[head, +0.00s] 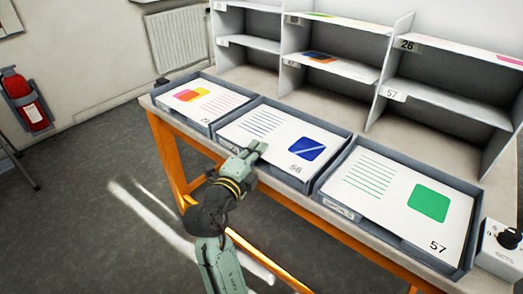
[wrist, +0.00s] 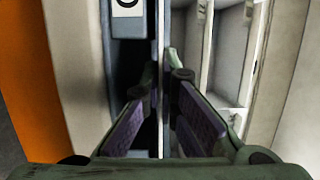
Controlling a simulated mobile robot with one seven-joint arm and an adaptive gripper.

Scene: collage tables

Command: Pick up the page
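Three white pages lie in grey trays on the table in the head view. The left page (head: 215,112) has red and yellow shapes. The middle page (head: 275,138) has blue lines, a blue square and what looks like 58. The right page (head: 384,205) has green lines, a green square and 57. My gripper (head: 259,147) is at the front edge of the middle tray (head: 242,152). In the wrist view its fingers (wrist: 161,85) stand apart, with a thin upright edge between them. I cannot tell whether that edge is page or tray wall, or whether the fingers touch it.
A grey shelf unit (head: 340,40) with numbered compartments stands behind the trays, with flat coloured sheets on some shelves. A white box with a black knob (head: 497,250) sits at the right. The floor before the orange-legged table is mostly clear. A fire extinguisher (head: 25,100) hangs at left.

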